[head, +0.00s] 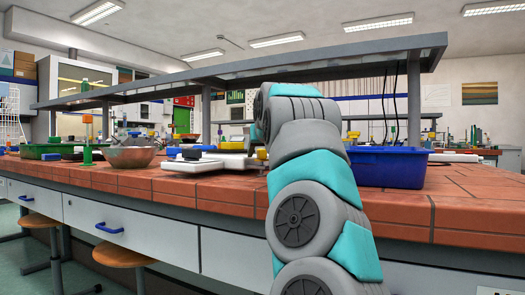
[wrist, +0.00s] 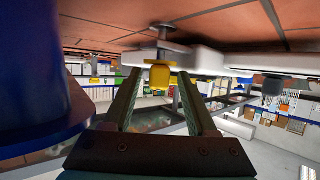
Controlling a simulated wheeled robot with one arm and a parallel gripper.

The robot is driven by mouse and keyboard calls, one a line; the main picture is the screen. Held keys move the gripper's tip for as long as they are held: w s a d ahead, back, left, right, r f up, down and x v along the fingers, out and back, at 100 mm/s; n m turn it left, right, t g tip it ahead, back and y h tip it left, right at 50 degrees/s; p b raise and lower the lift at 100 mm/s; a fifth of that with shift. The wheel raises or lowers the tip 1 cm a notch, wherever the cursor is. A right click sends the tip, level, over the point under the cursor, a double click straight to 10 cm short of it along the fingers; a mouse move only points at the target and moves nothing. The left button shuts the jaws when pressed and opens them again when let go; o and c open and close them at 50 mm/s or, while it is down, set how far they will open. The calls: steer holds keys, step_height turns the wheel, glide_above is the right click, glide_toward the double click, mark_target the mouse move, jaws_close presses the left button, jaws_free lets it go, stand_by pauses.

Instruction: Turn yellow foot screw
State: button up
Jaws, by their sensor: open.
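The yellow foot screw (wrist: 160,75) shows in the wrist view, which is upside down. It joins a grey stem and round foot at the bench, beside the edge of a white base (wrist: 207,60). My gripper (wrist: 158,76) is open, with one finger on each side of the yellow screw in the picture. Gaps show on both sides, and I cannot tell how deep the screw sits between the tips. In the head view a small yellow part (head: 262,154) shows just left of my arm, by the white base (head: 228,160). My arm hides the gripper there.
A blue bin (head: 390,167) stands right of my arm and looms close at the left of the wrist view (wrist: 35,70). A metal bowl (head: 131,157) and a green tray (head: 42,151) stand at left. A grey shelf (head: 330,55) spans above the bench.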

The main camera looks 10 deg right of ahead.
steer(key=shift+c, duration=0.4)
jaws_close()
steer(key=shift+a+m+h+b, duration=0.1)
steer(key=shift+m+h+b, duration=0.2)
steer(key=shift+m+h, duration=1)
steer(key=shift+h, duration=0.2)
steer(key=shift+a+r+m+g+h+p, duration=0.15)
steer(key=shift+m+g+h+p, duration=0.25)
steer(key=shift+m+h+p, duration=0.3)
steer(key=m+h+p, duration=0.1)
steer(key=m+g+h+p, duration=0.1)
steer(key=shift+w+a+r+h+p, duration=0.1)
steer(key=shift+w+h+p, duration=0.05)
steer(key=shift+h+p, duration=0.2)
steer(key=shift+a+m+g+h+p, duration=0.15)
steer(key=shift+m+g+h+p, duration=0.6)
steer(key=shift+p, duration=0.4)
steer(key=shift+f+m, duration=0.2)
steer(key=shift+m, duration=0.15)
